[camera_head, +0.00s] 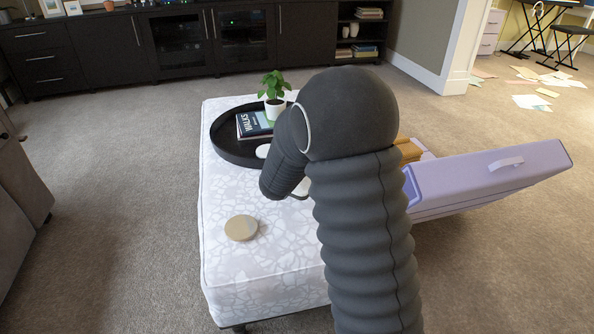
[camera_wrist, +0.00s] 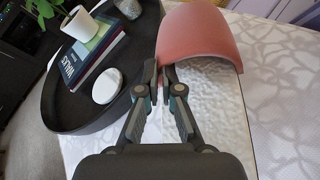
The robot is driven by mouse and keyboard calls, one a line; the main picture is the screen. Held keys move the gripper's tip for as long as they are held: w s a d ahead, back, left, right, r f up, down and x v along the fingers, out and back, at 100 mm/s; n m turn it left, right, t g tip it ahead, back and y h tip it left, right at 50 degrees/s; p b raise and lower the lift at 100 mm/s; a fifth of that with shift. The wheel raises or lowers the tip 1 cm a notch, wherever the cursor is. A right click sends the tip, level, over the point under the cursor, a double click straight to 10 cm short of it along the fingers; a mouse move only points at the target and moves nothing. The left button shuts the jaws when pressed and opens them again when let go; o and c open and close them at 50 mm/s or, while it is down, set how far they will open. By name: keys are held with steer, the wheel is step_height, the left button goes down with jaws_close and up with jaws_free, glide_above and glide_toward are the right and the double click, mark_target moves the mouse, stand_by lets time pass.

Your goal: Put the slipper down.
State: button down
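In the wrist view a slipper with a pink upper (camera_wrist: 203,34) and a pale, textured insole lies under my gripper (camera_wrist: 164,72). The two fingers are close together with the slipper's left edge between them, near where the upper begins. The patterned white ottoman (camera_wrist: 286,75) is beneath; I cannot tell whether the slipper touches it. In the head view my dark arm hides the gripper and nearly all of the slipper above the ottoman (camera_head: 228,277).
A round black tray (camera_head: 224,150) on the ottoman holds a potted plant (camera_head: 273,88), books (camera_head: 254,125) and a white round object (camera_wrist: 107,86). A tan disc (camera_head: 241,228) lies nearer. A lilac box (camera_head: 490,172) is at right.

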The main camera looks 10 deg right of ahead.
steer(key=shift+w+a+f, duration=0.2)
steer(key=shift+a+f, duration=0.4)
steer(key=shift+a, duration=0.25)
steer(key=shift+f, duration=1.9)
steer(key=shift+f+b, duration=0.1)
steer(key=shift+b, duration=0.3)
steer(key=c, duration=1.3)
jaws_free()
